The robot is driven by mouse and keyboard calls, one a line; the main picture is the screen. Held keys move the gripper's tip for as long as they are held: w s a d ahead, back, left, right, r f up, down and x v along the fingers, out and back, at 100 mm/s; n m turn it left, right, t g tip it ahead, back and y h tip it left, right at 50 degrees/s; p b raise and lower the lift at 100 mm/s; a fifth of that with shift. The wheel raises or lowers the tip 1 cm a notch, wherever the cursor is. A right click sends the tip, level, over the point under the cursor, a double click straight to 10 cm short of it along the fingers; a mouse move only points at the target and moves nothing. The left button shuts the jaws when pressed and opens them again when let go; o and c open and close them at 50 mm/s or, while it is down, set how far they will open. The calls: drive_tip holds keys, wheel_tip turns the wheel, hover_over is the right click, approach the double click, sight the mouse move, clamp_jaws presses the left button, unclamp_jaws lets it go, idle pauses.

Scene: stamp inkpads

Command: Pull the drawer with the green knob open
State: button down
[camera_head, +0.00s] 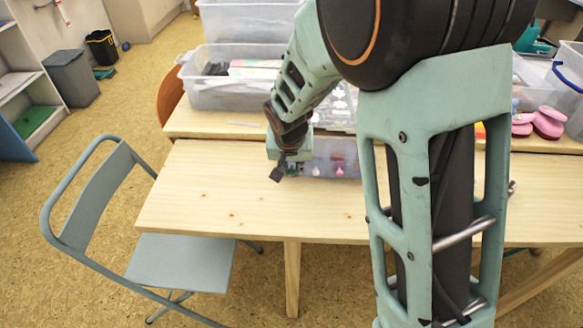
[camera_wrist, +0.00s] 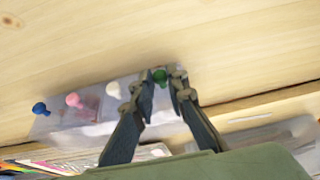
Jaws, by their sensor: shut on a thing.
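A translucent plastic drawer unit (camera_head: 325,150) stands on the wooden table, partly hidden behind my arm. In the wrist view, its front has a row of coloured knobs: a blue knob (camera_wrist: 40,108), a pink knob (camera_wrist: 73,100), a white knob (camera_wrist: 114,89) and a green knob (camera_wrist: 160,76) at the right end. My gripper (camera_wrist: 161,79) is shut on the green knob, with one fingertip on each side of it. In the head view my gripper (camera_head: 283,170) is at the left end of the unit. Whether the green-knob drawer stands out from the others is not clear.
The wooden table (camera_head: 215,200) is bare in front of the unit. A clear bin (camera_head: 225,95) stands behind on another table. A folding chair (camera_head: 180,262) stands at the left front. Pink shoe-like items (camera_head: 540,122) lie at the right.

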drive_tip(key=shift+s+a+b, duration=0.15)
drive_tip(key=shift+s+b, duration=1.55)
drive_tip(key=shift+s, duration=1.5)
drive_tip(key=c, duration=1.9)
unclamp_jaws()
drive_tip(key=shift+c, duration=0.2)
wheel_tip(320, 180, up, 10)
